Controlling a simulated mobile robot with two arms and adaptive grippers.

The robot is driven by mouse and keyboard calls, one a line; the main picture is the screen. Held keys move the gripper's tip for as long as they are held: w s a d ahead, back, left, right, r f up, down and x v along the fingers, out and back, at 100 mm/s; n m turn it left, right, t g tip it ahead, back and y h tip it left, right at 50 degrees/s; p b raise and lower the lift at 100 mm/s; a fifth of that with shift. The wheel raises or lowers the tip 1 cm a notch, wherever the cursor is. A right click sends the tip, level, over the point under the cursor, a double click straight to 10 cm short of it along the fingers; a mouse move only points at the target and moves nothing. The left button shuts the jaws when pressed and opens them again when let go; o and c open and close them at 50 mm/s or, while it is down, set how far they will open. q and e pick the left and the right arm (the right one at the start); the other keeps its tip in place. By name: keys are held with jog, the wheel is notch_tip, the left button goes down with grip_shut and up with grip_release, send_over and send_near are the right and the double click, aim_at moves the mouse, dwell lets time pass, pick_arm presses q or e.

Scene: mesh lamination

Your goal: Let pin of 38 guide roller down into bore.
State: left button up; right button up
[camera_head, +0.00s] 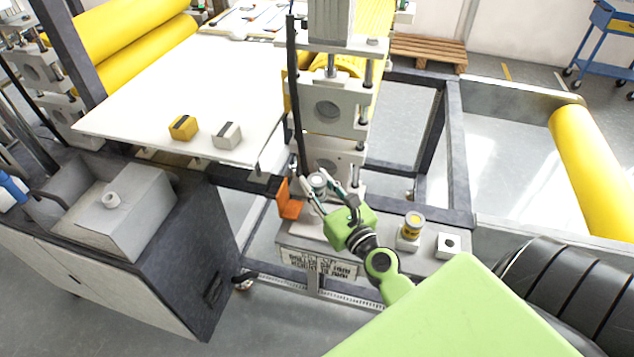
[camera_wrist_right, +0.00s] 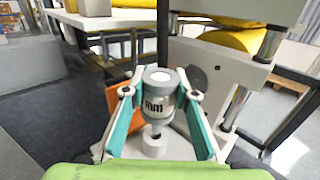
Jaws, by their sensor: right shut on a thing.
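The guide roller (camera_wrist_right: 160,101), a short grey cylinder with a pale top and dark print, stands about upright between the fingers of my right gripper (camera_head: 318,186). The fingers are shut on its sides. Its narrow pin (camera_wrist_right: 156,130) points down at a small light round seat (camera_wrist_right: 154,147) below it. The pin's tip is over or at the seat; I cannot tell whether it has entered the bore, whose mouth is hidden. In the head view the roller (camera_head: 317,181) shows mostly its top, close to the machine's front. My left gripper is not in view.
An orange plate (camera_head: 290,199) stands just left of the roller. The machine upright (camera_head: 328,110) rises close behind. Right of my gripper, a yellow-banded roller (camera_head: 413,224) stands in a block, beside an empty bored block (camera_head: 448,244). A grey cabinet (camera_head: 115,250) stands left.

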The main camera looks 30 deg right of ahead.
jog(key=shift+f+b, duration=2.35)
jog(key=shift+f, duration=0.1)
jog(key=o, duration=1.3)
jog(key=shift+c, duration=0.2)
jog(key=shift+s+a, duration=0.15)
jog(key=shift+s, duration=1.75)
jog(key=shift+s+a, duration=0.15)
jog(key=shift+s, duration=1.7)
jog(key=shift+a, duration=0.1)
